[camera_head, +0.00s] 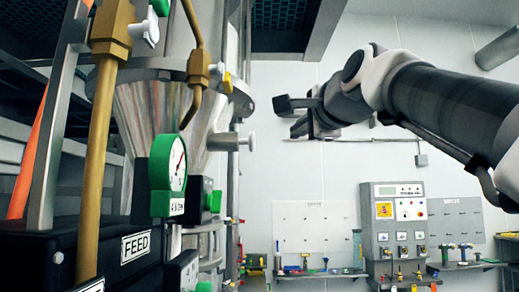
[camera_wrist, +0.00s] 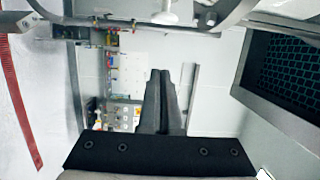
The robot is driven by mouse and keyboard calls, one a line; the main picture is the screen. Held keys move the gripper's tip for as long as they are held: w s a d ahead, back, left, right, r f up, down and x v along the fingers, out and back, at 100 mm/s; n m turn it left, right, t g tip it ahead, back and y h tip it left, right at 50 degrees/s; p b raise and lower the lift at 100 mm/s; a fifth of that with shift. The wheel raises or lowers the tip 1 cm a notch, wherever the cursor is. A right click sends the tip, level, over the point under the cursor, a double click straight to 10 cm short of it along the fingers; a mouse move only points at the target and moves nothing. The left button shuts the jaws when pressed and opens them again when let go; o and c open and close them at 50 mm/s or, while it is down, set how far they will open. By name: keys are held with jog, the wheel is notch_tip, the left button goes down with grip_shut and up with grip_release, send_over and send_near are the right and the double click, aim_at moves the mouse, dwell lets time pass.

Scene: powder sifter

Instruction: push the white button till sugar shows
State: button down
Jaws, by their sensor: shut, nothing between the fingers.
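A white button-like knob (camera_head: 247,141) on a short grey stem sticks out from the right side of the shiny metal hopper (camera_head: 160,115) in the head view. A white rounded piece (camera_wrist: 166,14) at the top edge of the wrist view may be the same knob. My gripper (camera_head: 284,104) is right of and slightly higher in the picture than the knob, apart from it. Its two dark fingers are together and empty in the wrist view (camera_wrist: 160,73). No sugar shows in either view.
Brass pipes (camera_head: 97,150) run up beside the hopper. A grey control panel (camera_head: 398,222) and a shelf of tools line the back wall. Dark ceiling grating hangs above. Space right of the hopper is open.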

aim_at(247, 142)
jog(key=w+a+p, duration=0.5)
jog(key=w+a, duration=0.1)
jog(key=w, duration=0.3)
jog(key=shift+w+a, duration=0.2)
jog(key=shift+w, duration=0.15)
dwell(0.5)
